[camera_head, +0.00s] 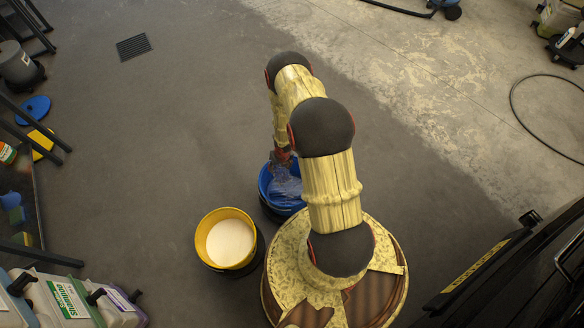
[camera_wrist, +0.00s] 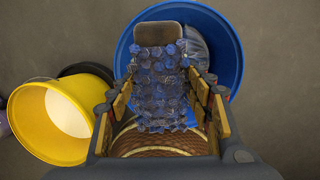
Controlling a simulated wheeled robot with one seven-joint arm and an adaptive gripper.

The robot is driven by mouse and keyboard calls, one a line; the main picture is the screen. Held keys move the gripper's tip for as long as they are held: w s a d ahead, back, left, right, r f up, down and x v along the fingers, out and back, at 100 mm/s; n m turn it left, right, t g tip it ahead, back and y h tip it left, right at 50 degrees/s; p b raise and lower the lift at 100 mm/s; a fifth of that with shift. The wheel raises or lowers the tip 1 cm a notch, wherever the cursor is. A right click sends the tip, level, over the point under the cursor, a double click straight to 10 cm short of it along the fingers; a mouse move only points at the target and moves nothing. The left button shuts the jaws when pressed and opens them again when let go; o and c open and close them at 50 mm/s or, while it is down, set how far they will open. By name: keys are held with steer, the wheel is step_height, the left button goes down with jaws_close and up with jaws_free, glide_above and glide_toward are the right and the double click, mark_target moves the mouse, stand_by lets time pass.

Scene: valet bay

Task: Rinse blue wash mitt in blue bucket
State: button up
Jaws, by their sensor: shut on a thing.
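The blue bucket (camera_head: 266,184) stands on the floor in front of my base, partly hidden by my arm. In the wrist view its blue rim (camera_wrist: 236,50) surrounds the far end of my gripper. My gripper (camera_wrist: 160,100) points at the bucket's mouth and is shut on the blue wash mitt (camera_wrist: 160,78), a knobbly blue pad between the fingers. How deep the mitt sits in the bucket I cannot tell. Greyish-blue water (camera_wrist: 196,48) shows inside. In the head view the gripper (camera_head: 282,158) is small and mostly hidden by my arm.
A yellow bucket (camera_head: 204,234) with pale, foamy-looking content stands close to the left of the blue one. A dark car (camera_head: 530,265) is at the lower right. A hose (camera_head: 515,105) lies at the right. The floor beyond the buckets is clear.

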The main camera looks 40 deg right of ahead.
steer(key=m+g, duration=0.1)
glide_above(292, 191)
step_height(292, 191, down, 3)
steer(key=shift+w+d+f+b, duration=0.1)
steer(key=shift+f+b, duration=6.2)
steer(key=shift+f, duration=4.8)
steer(key=shift+f, duration=0.45)
